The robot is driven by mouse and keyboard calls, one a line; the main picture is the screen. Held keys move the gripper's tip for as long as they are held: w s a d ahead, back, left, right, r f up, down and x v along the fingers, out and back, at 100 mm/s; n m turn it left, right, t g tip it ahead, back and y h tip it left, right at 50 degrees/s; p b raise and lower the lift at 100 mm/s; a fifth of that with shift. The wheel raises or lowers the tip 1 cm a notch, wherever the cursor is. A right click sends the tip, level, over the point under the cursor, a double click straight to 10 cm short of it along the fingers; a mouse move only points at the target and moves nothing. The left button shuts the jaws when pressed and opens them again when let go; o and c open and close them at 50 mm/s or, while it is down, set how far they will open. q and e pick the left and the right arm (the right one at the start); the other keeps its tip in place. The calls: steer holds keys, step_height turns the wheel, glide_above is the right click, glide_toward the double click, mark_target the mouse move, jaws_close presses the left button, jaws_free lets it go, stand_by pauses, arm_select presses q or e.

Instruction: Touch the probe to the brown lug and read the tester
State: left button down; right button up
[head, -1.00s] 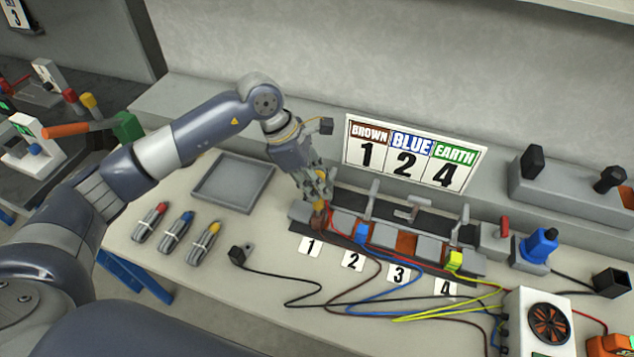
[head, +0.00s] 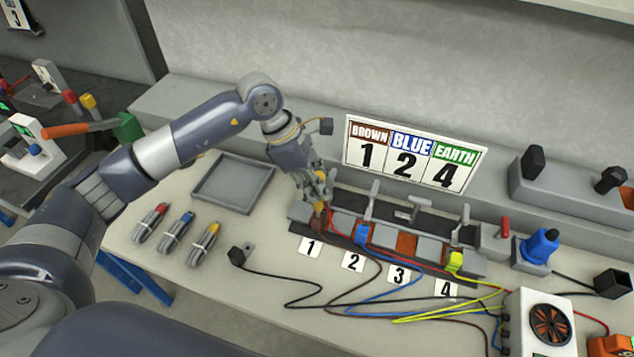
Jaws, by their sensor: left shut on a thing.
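My left gripper (head: 322,193) is over the left end of the terminal block (head: 300,211), at the place marked 1. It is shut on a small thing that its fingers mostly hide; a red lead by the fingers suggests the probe. A brownish piece (head: 318,218), likely the brown lug, shows just below the fingertips. I cannot tell whether the probe's tip touches it. An orange device (head: 608,346) with a green screen, likely the tester, is cut off at the lower right; its reading is not legible. My right gripper is not in view.
A blue lug (head: 361,233) and a yellow-green lug (head: 455,261) sit on the block. Loose cables cross the bench front. A sign (head: 412,155) stands behind. A white fan box (head: 540,322) stands right.

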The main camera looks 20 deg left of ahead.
mark_target(323, 175)
arm_select(q)
steer(key=shift+r+p, duration=1.55)
steer(key=shift+r, duration=1.45)
